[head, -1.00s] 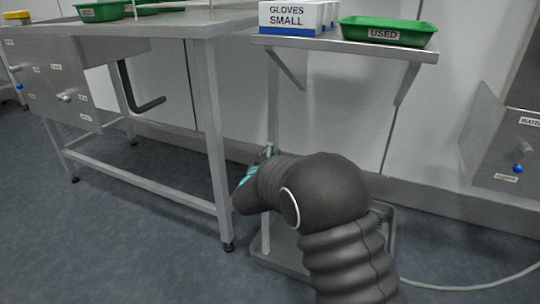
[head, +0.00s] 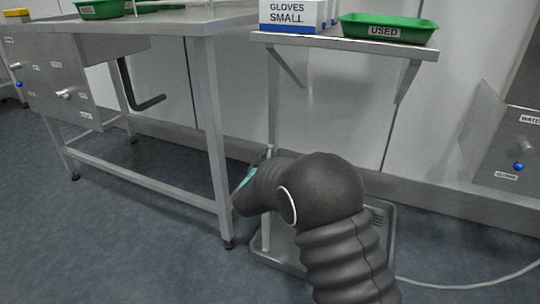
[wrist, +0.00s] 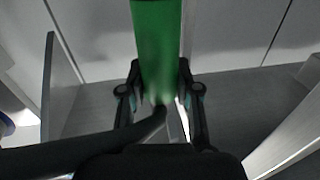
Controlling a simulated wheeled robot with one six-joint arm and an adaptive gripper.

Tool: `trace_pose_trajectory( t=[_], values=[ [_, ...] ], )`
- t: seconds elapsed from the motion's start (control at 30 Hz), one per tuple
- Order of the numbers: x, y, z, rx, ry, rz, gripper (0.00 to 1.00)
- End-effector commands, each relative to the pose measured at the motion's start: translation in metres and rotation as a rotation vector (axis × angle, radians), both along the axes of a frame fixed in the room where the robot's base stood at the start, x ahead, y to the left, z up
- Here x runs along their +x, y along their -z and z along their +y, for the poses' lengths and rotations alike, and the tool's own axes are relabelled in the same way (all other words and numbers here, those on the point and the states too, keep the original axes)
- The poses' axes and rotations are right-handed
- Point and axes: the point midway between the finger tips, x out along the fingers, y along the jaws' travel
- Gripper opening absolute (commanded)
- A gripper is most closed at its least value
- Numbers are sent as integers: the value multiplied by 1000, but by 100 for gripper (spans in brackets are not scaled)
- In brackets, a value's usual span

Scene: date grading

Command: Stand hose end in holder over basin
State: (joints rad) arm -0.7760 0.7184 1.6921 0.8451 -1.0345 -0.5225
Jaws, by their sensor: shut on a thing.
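My gripper (wrist: 160,68) is shut on the green hose end (wrist: 157,42), with one dark finger on each side of it. The hose end stands roughly lengthwise in the wrist view, and its top runs out of the picture. A black hose (wrist: 85,148) runs from its lower end to the left. In the head view my arm hides most of the gripper. A small green bit (head: 269,152) shows beside a thin post. The grey basin (head: 270,257) lies on the floor behind and below my arm. I cannot make out the holder clearly.
A steel shelf (head: 345,43) above carries a glove box (head: 290,16) and a green "USED" tray (head: 388,30). A steel table (head: 200,27) stands left, its leg close to the basin. A steel panel with a blue knob (head: 518,167) is right. A pale hose (head: 450,286) crosses the floor.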

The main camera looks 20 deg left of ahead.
Motion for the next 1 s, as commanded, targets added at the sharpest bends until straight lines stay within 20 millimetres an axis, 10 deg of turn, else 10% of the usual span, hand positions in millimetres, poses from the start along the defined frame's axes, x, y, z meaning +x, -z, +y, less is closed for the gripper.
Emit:
trace_pose_trajectory(
  t=[1.0],
  values=[
    [0, 25, 0, 0, 0, -2, 0]
  ],
)
